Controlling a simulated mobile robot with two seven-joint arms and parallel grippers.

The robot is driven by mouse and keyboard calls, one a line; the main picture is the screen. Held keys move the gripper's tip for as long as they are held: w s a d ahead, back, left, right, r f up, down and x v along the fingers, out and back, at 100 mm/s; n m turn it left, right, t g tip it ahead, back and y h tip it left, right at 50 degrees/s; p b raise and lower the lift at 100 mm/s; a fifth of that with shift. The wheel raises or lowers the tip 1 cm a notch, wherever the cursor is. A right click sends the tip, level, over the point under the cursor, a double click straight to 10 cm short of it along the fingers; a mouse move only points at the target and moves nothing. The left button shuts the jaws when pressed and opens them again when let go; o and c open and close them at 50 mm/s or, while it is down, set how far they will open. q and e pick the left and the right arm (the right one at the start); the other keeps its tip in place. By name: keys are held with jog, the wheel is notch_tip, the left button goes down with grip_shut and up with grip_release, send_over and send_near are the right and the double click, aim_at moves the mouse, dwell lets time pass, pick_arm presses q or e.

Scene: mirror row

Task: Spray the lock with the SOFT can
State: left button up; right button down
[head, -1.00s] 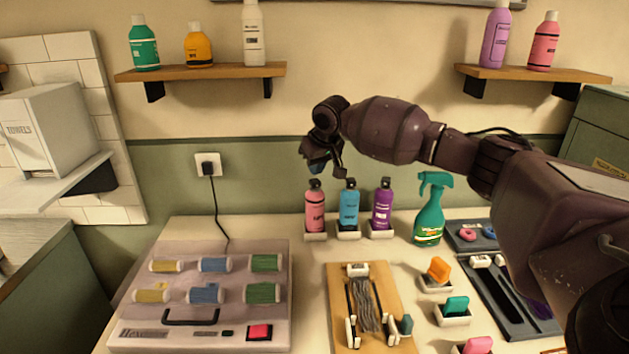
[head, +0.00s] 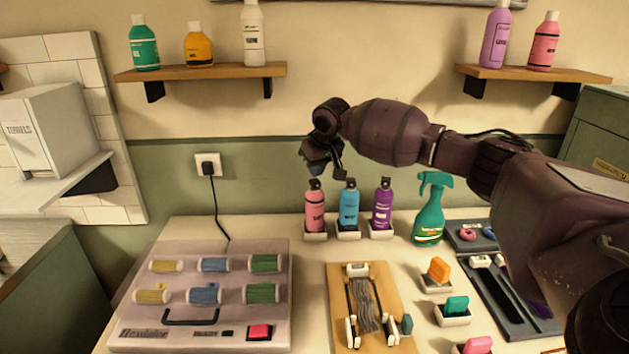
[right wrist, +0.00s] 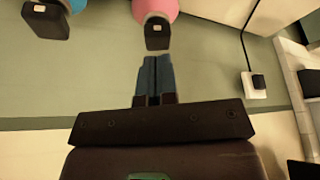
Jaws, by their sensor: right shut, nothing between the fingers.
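Three cans stand in small white holders at the back of the counter: a pink can (head: 315,212), a blue can (head: 348,208) and a purple can (head: 382,208), all with black tops. Their lettering is too small to read, so I cannot tell which says SOFT. The grey lock of hair (head: 365,305) lies on a wooden board (head: 385,285) at the front. My right gripper (head: 318,170) is shut and empty, just above the pink can. In the right wrist view its closed fingertips (right wrist: 155,62) point at the pink can's black top (right wrist: 157,35). My left gripper is not in view.
A green spray bottle (head: 430,215) stands right of the cans. A case of rollers (head: 140,330) fills the counter's left side. Several holders with coloured pieces and a dark tray (head: 515,312) lie on the right. Shelves with bottles (head: 205,73) hang above.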

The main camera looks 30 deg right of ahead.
aim_at(316, 181)
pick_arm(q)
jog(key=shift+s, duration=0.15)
pick_arm(e)
jog(key=shift+f, duration=0.4)
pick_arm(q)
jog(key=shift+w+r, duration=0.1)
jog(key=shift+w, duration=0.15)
pick_arm(e)
jog(key=shift+f, duration=0.35)
jog(key=shift+r+p, duration=0.8)
jog(key=shift+r, duration=0.2)
jog(key=shift+r+p, duration=1.05)
jog(key=shift+r, duration=0.05)
jog(key=shift+r+p, duration=1.4)
jog(key=shift+p, duration=0.25)
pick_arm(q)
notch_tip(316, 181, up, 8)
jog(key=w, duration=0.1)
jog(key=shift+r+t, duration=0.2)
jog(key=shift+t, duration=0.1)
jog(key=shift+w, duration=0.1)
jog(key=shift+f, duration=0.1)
pick_arm(e)
jog(key=shift+f, duration=0.1)
